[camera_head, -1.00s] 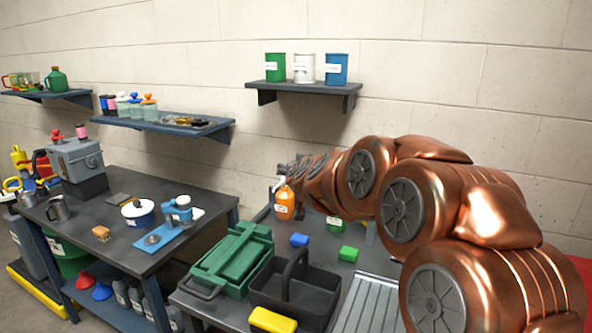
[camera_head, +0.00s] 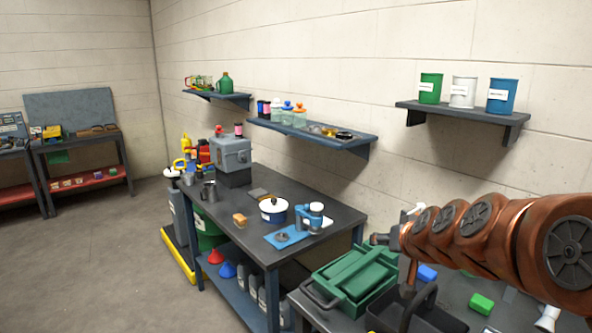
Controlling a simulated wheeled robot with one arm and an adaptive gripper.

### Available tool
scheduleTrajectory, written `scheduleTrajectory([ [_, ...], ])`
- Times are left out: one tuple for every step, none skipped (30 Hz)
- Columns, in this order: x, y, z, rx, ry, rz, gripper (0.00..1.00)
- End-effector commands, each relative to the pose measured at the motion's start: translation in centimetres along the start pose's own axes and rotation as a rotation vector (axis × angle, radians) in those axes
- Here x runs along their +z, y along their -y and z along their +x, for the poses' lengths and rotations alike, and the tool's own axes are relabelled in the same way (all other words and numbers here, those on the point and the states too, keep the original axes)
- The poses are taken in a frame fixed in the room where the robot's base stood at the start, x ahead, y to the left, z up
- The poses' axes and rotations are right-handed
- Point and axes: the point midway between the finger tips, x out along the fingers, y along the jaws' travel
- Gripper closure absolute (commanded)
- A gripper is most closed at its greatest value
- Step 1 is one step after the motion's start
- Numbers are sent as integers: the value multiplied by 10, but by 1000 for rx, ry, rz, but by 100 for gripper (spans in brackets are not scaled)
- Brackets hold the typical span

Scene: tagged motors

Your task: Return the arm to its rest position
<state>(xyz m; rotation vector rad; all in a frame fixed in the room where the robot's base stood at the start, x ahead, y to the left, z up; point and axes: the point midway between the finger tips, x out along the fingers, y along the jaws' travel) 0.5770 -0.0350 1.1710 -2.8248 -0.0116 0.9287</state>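My copper-coloured arm (camera_head: 480,230) reaches in from the right edge, roughly level, pointing left.
The right-hand bench holds a black caddy (camera_head: 418,316), a blue block (camera_head: 427,273) and a green block (camera_head: 481,304). The left workbench (camera_head: 335,221) carries a pot (camera_head: 273,211) and a grey machine (camera_head: 231,158). A shelf with three cans (camera_head: 462,112) hangs above the arm. Open floor (camera_head: 110,260) lies left.

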Motion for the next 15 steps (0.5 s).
scheduleTrajectory([
  [20,13,-9,-26,58,-14,33],
  [33,19,-13,-39,94,-20,33],
  [51,27,-20,-56,149,-30,33],
  [64,32,-25,-65,186,-35,33],
  [78,36,-31,-73,228,-43,33],
  [95,40,-40,-81,277,-50,33],
  [108,43,-47,-85,317,-57,33],
  [121,45,-54,-88,355,-62,33],
  [139,47,-64,-89,410,-70,33],
  [152,48,-71,-88,451,-75,33],
  [166,48,-79,-85,492,-79,33],
  [183,48,-90,-79,547,-85,33],
  [195,47,-100,-74,586,-88,33],
  [208,46,-109,-67,627,-93,33],
  [223,43,-121,-55,677,-97,33],
])
